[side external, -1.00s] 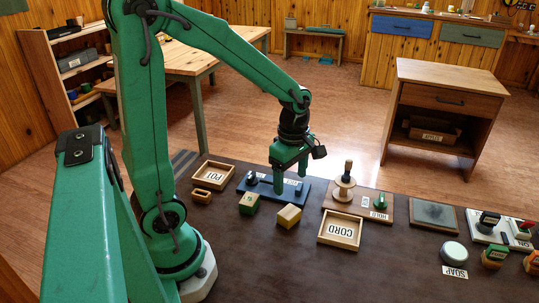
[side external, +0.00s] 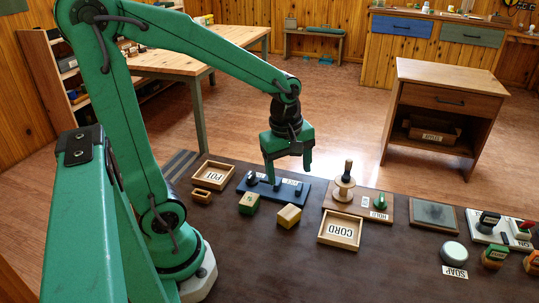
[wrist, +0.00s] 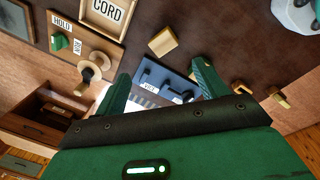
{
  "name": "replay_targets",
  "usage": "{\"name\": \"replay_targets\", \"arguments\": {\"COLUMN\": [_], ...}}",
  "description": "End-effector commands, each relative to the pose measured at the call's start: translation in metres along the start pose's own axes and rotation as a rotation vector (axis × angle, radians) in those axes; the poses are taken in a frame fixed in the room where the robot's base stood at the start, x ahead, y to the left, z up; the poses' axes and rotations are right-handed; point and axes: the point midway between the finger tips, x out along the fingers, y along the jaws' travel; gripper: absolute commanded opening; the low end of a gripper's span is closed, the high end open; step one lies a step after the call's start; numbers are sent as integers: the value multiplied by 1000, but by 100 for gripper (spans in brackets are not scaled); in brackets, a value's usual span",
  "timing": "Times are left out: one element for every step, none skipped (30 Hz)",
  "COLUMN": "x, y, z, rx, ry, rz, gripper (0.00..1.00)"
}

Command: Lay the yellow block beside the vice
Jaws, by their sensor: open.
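The yellow block (side external: 289,216) lies on the dark bench, in front of the vice's blue base and apart from it. In the wrist view the yellow block (wrist: 162,41) lies beyond the fingertips. The vice (side external: 301,196) has a long dark blue base with a white label, and also shows between my fingers in the wrist view (wrist: 176,80). My gripper (side external: 288,172) is open and empty above the vice. Its fingers hide part of the vice in both views.
A green and yellow block (side external: 249,203) stands left of the yellow block. The CORD tray (side external: 326,240) is to its right. A wooden spool (side external: 344,189) stands on a board behind that tray. The bench in front of the yellow block is clear.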

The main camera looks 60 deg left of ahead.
Motion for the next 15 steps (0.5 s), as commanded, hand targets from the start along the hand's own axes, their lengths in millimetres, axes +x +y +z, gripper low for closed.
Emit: {"name": "replay_targets", "arguments": {"x": [-8, -12, -17, -21, -25, -30, -33, -37, -41, -45, -48, -52, -55, -58, -62], "y": [-2, -4, -6, -7, -9, -11, -13, -14, -17, -19, -21, -23, -26, -28, -30], "z": [3, 4, 6, 7, 8, 10, 12, 13, 14, 16, 17, 18, 20, 21, 22], "rx": [79, 129, 196, 246, 296, 363, 413, 462, 528, 579, 627, 694, 745, 793, 859], "ry": [4, 7, 12, 16, 20, 27, 33, 39, 48, 56, 64, 75, 85, 94, 108], "rz": [26, 39, 55, 67, 79, 95, 107, 118, 132, 144, 155, 169, 179, 190, 203], "gripper": [72, 72, 72, 72, 72, 72, 72, 72, 72, 72, 72, 72, 72, 72, 72]}}
